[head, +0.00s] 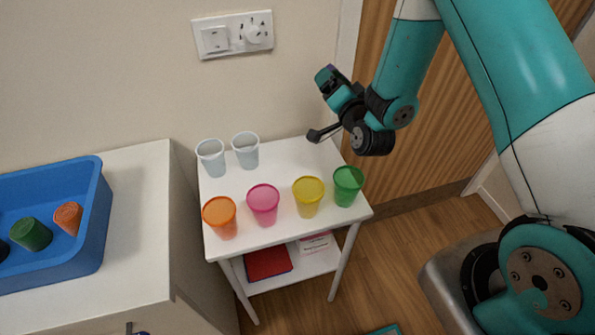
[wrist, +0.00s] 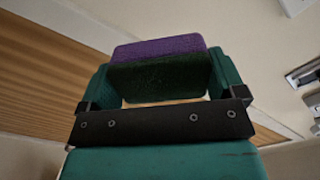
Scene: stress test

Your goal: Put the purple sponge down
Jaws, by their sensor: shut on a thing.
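The purple sponge (wrist: 160,48) has a purple layer and a dark green layer. In the wrist view it sits between the two teal fingers of my gripper (wrist: 160,80), which is shut on it. In the head view my gripper (head: 328,82) is raised in the air, near the wall and the wooden door, above the back right of a small white table (head: 277,160). The sponge is hard to make out in the head view; only a small dark purplish edge shows at the gripper's tip.
On the table stand two clear cups (head: 246,150), and orange (head: 220,218), pink (head: 264,205), yellow (head: 308,197) and green (head: 348,186) cups. Bare tabletop lies behind the coloured cups. A blue crate (head: 92,225) with several items stands on the left counter (head: 145,215). A wall socket (head: 233,35) is above.

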